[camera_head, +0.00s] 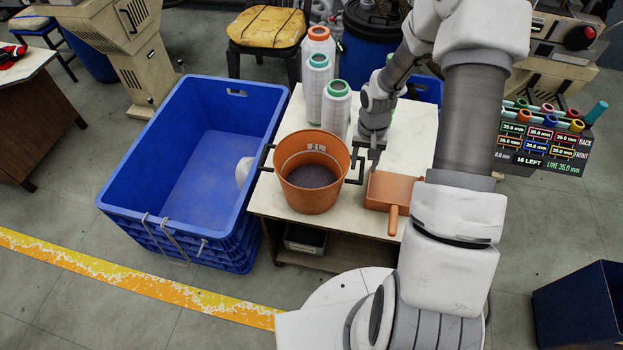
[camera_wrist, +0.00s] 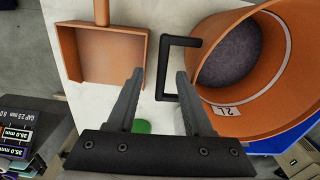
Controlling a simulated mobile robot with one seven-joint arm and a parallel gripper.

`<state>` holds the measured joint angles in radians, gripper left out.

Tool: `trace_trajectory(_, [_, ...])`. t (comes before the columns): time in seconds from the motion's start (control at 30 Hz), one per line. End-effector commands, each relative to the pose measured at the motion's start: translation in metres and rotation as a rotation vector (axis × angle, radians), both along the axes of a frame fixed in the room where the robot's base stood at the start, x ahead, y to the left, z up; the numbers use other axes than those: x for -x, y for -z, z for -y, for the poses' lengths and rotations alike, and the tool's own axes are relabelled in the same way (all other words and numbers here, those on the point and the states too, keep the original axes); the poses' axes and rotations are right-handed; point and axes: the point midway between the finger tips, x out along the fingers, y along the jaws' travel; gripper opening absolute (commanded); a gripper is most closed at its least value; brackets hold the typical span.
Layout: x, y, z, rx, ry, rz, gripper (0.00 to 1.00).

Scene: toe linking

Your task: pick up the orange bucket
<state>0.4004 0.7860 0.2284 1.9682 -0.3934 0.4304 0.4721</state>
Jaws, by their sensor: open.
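The orange bucket (camera_head: 313,201) stands upright on the white tabletop, marked "2L", with dark grainy material inside. It has a black bracket handle on each side. In the wrist view the bucket (camera_wrist: 272,118) fills the right side, and its near handle (camera_wrist: 161,72) shows in front of the jaws. My gripper (camera_head: 370,160) is at the bucket's right side, by that handle. In the wrist view my gripper (camera_wrist: 160,73) is open, and the handle's outer bar appears between the fingertips. I cannot tell whether a finger touches it.
An orange dustpan (camera_head: 392,188) lies close to the right of my gripper; it also shows in the wrist view (camera_wrist: 103,56). Several thread cones (camera_head: 335,110) stand behind the bucket. A blue crate (camera_head: 190,165) is left of the table (camera_head: 415,130).

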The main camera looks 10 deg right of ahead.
Motion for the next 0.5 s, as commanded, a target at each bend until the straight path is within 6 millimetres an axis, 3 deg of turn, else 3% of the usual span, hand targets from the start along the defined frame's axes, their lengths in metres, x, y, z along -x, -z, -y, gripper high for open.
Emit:
trace_trajectory(0.27, [0.000,0.023,-0.001,0.000,-0.001,-0.001,0.51])
trace_trajectory(0.5, [0.001,0.058,-0.003,-0.001,-0.001,-0.002,0.51])
